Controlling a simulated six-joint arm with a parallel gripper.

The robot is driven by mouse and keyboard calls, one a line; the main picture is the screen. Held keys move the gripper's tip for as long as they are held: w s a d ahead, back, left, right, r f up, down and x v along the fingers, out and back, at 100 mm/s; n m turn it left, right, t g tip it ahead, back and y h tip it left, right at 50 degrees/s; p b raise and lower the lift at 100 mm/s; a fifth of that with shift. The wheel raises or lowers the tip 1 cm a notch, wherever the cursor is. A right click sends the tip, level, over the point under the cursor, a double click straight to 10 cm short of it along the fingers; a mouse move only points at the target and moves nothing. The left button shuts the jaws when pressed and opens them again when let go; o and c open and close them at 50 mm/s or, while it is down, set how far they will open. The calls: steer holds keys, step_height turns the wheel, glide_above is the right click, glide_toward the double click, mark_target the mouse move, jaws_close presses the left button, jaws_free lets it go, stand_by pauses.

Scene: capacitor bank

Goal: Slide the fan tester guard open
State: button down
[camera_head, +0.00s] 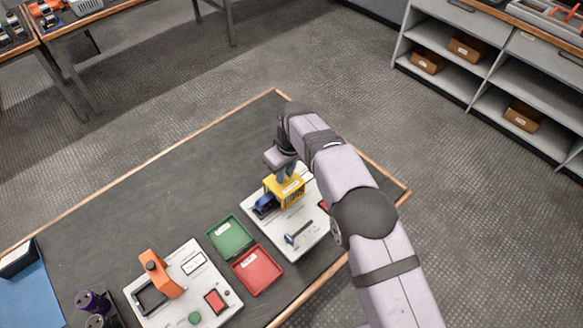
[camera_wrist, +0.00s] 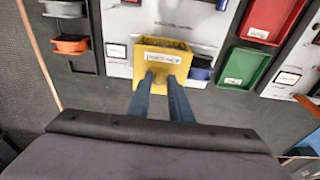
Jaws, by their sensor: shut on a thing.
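The fan tester is a white panel (camera_head: 270,222) near the table's right corner. Its yellow guard (camera_head: 291,193) is a box-like cover with a white label, and it also shows in the wrist view (camera_wrist: 178,46). My gripper (camera_head: 285,176) comes down at the guard from above. In the wrist view my two blue-grey fingers (camera_wrist: 161,78) reach the guard at its label and are shut on it. The exact contact is hard to see. A blue part (camera_head: 265,205) sits right beside the guard, partly hidden by it.
A dark-headed lever or tool (camera_head: 299,234) lies on the same panel. Green (camera_head: 230,236) and red (camera_head: 258,270) trays are to its left. The table behind is clear.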

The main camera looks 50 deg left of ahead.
steer(key=shift+w, duration=1.3)
steer(key=c, duration=1.8)
jaws_free()
steer(key=shift+w, duration=0.1)
steer(key=shift+r, duration=0.1)
step_height(320, 180, up, 7)
steer(key=p, duration=0.4)
